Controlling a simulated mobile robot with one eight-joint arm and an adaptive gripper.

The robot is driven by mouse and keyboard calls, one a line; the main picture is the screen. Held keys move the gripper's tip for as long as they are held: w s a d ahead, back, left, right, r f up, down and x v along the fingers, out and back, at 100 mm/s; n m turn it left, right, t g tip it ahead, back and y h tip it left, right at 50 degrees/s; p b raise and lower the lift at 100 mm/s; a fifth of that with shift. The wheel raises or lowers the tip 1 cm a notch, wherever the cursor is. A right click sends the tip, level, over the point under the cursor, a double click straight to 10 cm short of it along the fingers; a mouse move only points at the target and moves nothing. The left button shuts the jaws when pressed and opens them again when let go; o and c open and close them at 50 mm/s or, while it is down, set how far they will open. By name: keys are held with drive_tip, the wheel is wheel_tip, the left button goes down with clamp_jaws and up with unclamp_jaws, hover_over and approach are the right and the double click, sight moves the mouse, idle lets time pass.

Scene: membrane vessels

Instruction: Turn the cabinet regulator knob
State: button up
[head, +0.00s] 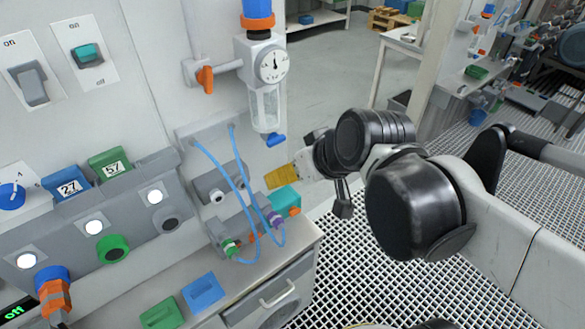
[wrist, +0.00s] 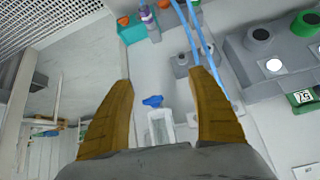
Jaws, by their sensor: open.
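The regulator (head: 262,62) is on the cabinet wall, with a round gauge (head: 272,64) and a clear bowl (head: 265,107). Its blue knob (head: 257,8) sits on top above an orange ring, partly cut off by the upper picture edge. My gripper (head: 277,177) is open and empty, to the lower right of the bowl in the head view. Its yellow fingers point left. In the wrist view my gripper (wrist: 161,78) has its fingers spread, with the bowl (wrist: 160,128) and its blue drain piece (wrist: 153,101) seen between them. The blue knob does not show there.
An orange valve handle (head: 205,79) is left of the regulator. Blue tubes (head: 240,185) run down to a grey block near the teal part (head: 284,201). A ledge with buttons (head: 113,248) is at left. The floor grating (head: 365,265) is open at right.

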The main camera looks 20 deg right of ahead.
drive_tip(key=n+t+y+p, duration=0.15)
drive_tip(key=t+p, duration=0.35)
drive_tip(key=p, duration=2)
approach(256, 2)
drive_tip(key=w, duration=0.2)
drive_tip(key=x, duration=0.7)
drive_tip(key=b+x, duration=0.1)
drive_tip(key=x, duration=0.2)
drive_tip(key=shift+w+d+f, duration=0.25)
drive_tip(key=shift+d+f, duration=0.05)
drive_tip(key=shift+d, duration=0.05)
